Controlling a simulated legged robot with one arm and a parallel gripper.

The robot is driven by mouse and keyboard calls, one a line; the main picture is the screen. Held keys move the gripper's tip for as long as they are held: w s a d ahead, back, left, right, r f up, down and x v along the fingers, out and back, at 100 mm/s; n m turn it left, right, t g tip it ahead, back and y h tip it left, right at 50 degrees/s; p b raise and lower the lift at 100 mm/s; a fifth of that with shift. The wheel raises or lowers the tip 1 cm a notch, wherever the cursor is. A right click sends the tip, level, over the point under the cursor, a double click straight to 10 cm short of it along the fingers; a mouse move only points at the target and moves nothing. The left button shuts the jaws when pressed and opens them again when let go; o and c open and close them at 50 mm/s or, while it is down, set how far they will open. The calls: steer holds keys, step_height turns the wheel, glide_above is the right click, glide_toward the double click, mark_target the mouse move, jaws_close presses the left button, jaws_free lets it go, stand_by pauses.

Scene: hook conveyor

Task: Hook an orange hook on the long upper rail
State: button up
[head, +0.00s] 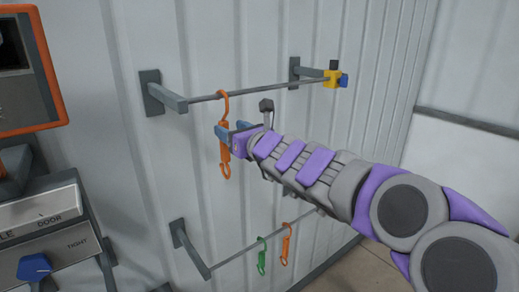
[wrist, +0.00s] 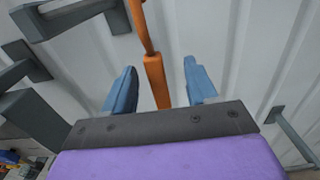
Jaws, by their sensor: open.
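An orange hook (head: 225,150) hangs upright in the head view, its top curl over the long upper rail (head: 258,88) near the rail's left part. My gripper (head: 225,131) is at the hook's middle, below the rail. In the wrist view the orange hook (wrist: 154,75) stands between the two blue fingers of my gripper (wrist: 160,88), with a gap on either side. The fingers are open. The hook's top is out of the wrist view. Another orange hook (head: 286,246) and a green hook (head: 262,257) hang on the lower rail (head: 235,258).
Grey brackets (head: 163,93) hold the upper rail off the ribbed wall. A yellow and blue piece (head: 332,79) sits at its right end. A control panel with a blue knob (head: 35,267) and an orange-framed screen (head: 30,70) stand at left. My arm covers part of the lower rail.

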steer(key=v, duration=1.1)
steer(key=s+a+f+n+g+y+b, duration=0.3)
steer(key=s+a+f+n+g+b, duration=0.5)
steer(key=s+n, duration=0.5)
steer(key=s+a+f+n+g+h+b, duration=0.1)
steer(key=s+f+n, duration=0.35)
steer(key=f, duration=0.35)
steer(key=s+a+f+n+g+h+b, duration=0.1)
steer(key=s+f+n+b, duration=0.15)
steer(key=f+n, duration=0.4)
steer(key=s+d+f+n+g+h+b, duration=0.1)
steer(key=s+d+f+g+h, duration=0.2)
steer(key=f, duration=0.4)
steer(key=s+d+f+n+g+h+b, duration=0.1)
steer(key=s+d+f+n+h+b, duration=0.1)
steer(key=s+d+f, duration=0.35)
steer(key=s+d+f+n+g+h+b, duration=0.2)
steer(key=s+d+f+h, duration=0.4)
steer(key=s+d+f, duration=0.3)
steer(key=d+f+b, duration=0.1)
steer(key=d+f, duration=0.1)
steer(key=d, duration=0.1)
steer(key=shift+s+d+f+g, duration=0.2)
steer(key=shift+s+f+g, duration=0.1)
steer(key=shift+g, duration=0.1)
